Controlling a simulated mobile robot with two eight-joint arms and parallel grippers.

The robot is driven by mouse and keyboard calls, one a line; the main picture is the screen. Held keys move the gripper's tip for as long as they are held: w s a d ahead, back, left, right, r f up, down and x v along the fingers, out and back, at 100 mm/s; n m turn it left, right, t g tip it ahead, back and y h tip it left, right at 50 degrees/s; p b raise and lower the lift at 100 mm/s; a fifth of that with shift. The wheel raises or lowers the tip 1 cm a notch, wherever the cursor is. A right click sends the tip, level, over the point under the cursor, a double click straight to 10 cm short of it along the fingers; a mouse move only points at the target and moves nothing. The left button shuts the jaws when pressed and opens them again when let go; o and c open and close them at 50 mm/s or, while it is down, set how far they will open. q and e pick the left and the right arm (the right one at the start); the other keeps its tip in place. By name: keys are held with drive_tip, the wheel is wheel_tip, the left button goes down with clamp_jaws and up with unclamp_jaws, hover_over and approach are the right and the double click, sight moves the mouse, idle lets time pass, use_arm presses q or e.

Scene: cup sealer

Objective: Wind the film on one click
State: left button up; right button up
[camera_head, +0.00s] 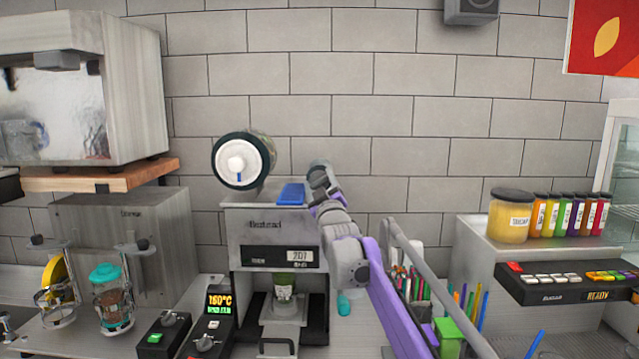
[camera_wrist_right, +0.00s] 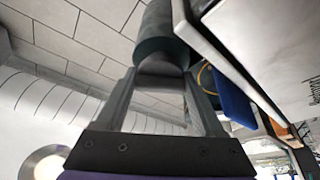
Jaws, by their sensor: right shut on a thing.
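The cup sealer (camera_head: 262,225) stands in the middle of the counter. A film roll with a dark rim and a white hub (camera_head: 236,164) sits above its top left. My right gripper (camera_head: 318,178) is at the top right side of the sealer. In the right wrist view my right gripper (camera_wrist_right: 162,80) is shut on a dark round knob (camera_wrist_right: 163,30) beside the sealer's side. The knob is mostly hidden in the head view. A small display (camera_head: 300,256) on the front seems to read 201, though it is blurred. My left gripper is out of view.
A blue block (camera_head: 291,193) lies on the sealer's top, close to my right gripper. A cup with green print (camera_head: 283,286) stands inside the sealer. A controller (camera_head: 218,301) reads about 160°C. Pens (camera_head: 412,283) stand behind my right arm, and jars (camera_head: 510,215) stand farther right.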

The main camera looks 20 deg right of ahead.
drive_tip(key=m+h, duration=0.2)
drive_tip(key=m, duration=0.2)
drive_tip(key=m+h, duration=0.2)
drive_tip(key=m, duration=0.3)
drive_tip(key=shift+g+h, duration=0.3)
drive_tip(key=shift+g, duration=0.1)
drive_tip(key=m+g+h, duration=0.1)
drive_tip(key=m, duration=0.2)
drive_tip(key=m+g+h, duration=0.1)
drive_tip(key=m, duration=0.2)
drive_tip(key=m+h, duration=0.1)
drive_tip(key=m, duration=0.2)
drive_tip(key=shift+r+g+h, duration=0.1)
drive_tip(key=shift+g+h, duration=0.2)
drive_tip(key=shift+g, duration=0.1)
drive_tip(key=shift+m, duration=0.3)
